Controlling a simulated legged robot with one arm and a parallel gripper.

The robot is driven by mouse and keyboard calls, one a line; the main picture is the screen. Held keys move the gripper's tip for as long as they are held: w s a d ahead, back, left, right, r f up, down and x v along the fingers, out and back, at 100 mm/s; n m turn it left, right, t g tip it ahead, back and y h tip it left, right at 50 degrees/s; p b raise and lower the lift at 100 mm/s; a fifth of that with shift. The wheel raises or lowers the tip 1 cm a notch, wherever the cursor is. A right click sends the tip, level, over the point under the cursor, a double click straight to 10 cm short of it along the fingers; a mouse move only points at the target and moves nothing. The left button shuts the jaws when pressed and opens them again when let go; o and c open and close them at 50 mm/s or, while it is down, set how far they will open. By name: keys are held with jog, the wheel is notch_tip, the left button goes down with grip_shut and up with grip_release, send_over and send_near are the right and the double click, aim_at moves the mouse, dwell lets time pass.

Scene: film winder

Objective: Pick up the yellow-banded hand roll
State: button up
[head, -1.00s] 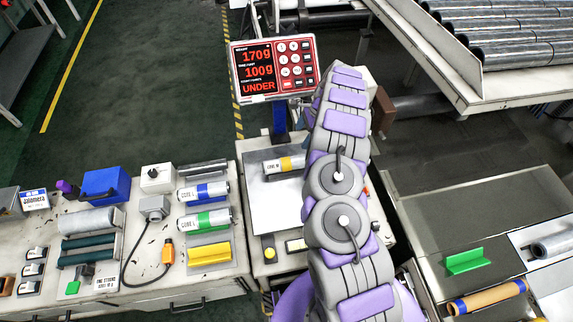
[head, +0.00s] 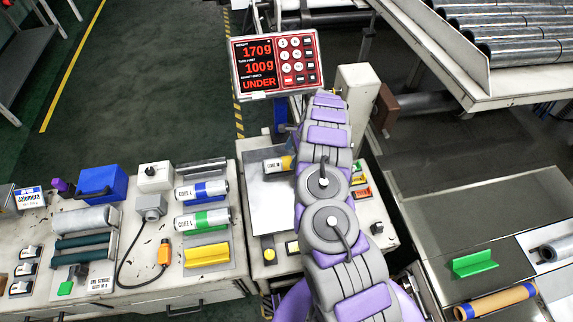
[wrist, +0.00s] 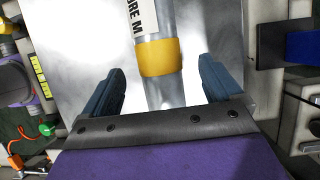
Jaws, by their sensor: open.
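The yellow-banded hand roll (wrist: 158,58) lies on the bright metal plate of the scale, marked with a label ending "RE M". In the wrist view its yellow band sits between and just beyond the two fingers of my gripper (wrist: 160,88). The fingers are apart with a gap on both sides of the roll, and neither touches it. In the head view, part of the roll (head: 277,165) shows left of my arm, which hides the rest of it and the gripper. The scale plate (head: 268,210) is also partly hidden by my arm.
The scale display (head: 275,62) reads 170g, 100g and UNDER. On the left bench lie a blue-banded roll (head: 202,190), a green-banded roll (head: 203,219) and a yellow block (head: 207,255). A brown roll (head: 497,299) and green piece (head: 474,263) lie at right.

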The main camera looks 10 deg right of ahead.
aim_at(290, 158)
jog(key=b+x, duration=0.1)
jog(key=x, duration=0.3)
jog(key=shift+d+f, duration=0.1)
jog(key=shift+f, duration=0.1)
jog(key=shift+r, duration=0.1)
jog(key=c, duration=1.3)
